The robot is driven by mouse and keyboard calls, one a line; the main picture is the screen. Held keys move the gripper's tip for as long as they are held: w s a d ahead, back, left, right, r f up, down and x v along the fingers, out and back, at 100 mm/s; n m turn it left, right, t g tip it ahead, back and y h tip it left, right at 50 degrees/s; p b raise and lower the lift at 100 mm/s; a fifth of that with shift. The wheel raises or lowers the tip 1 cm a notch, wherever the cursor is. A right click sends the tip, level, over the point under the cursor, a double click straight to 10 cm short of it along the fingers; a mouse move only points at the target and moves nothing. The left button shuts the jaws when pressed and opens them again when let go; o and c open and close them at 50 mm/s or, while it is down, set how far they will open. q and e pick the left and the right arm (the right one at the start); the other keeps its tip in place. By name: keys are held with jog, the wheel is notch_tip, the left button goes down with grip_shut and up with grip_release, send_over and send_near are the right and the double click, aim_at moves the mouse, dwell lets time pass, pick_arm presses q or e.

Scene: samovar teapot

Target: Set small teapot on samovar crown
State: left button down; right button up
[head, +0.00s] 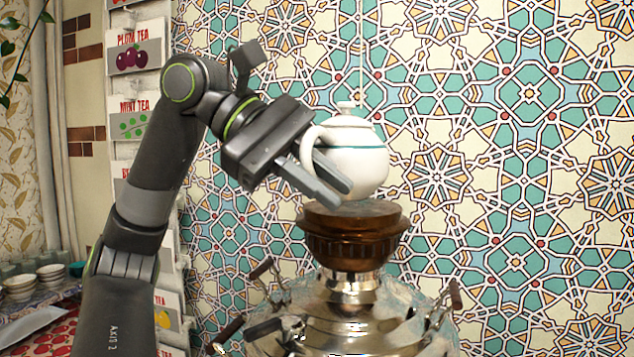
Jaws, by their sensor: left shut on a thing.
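The small white teapot (357,160) with a thin green band is upright over the samovar's brown crown (352,236). My left gripper (328,185) is shut on the teapot's handle (309,147), at the pot's left side. The teapot's base is right at the level of the crown's top; I cannot tell whether it touches or hangs just above. The fingers hide part of the pot's lower left. The shiny metal samovar (350,318) stands below the crown, cut off by the bottom edge. My right gripper is not in view.
Wooden-tipped samovar handles (455,293) stick out at the sides. A patterned tile wall (530,150) stands behind. Tea cards (134,55) hang at the left. Small bowls (50,272) stand at the lower left. The space right of the teapot is clear.

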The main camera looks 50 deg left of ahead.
pick_arm(q)
jog(key=shift+w+a+f, duration=0.1)
jog(key=shift+w+a, duration=0.35)
jog(key=shift+w, duration=0.4)
jog(key=shift+w+a+f, duration=0.1)
jog(key=shift+w+a, duration=0.35)
jog(key=shift+w, duration=0.35)
jog(key=shift+w+a+f, duration=0.1)
jog(key=shift+w+a, duration=0.35)
jog(key=shift+w, duration=0.4)
jog(key=shift+f+b, duration=0.35)
jog(key=shift+f, duration=0.25)
jog(key=shift+s, duration=0.1)
jog(key=c, duration=1.3)
grip_release()
jog(key=shift+c, duration=0.2)
jog(key=p+v, duration=0.1)
jog(key=v, duration=1.1)
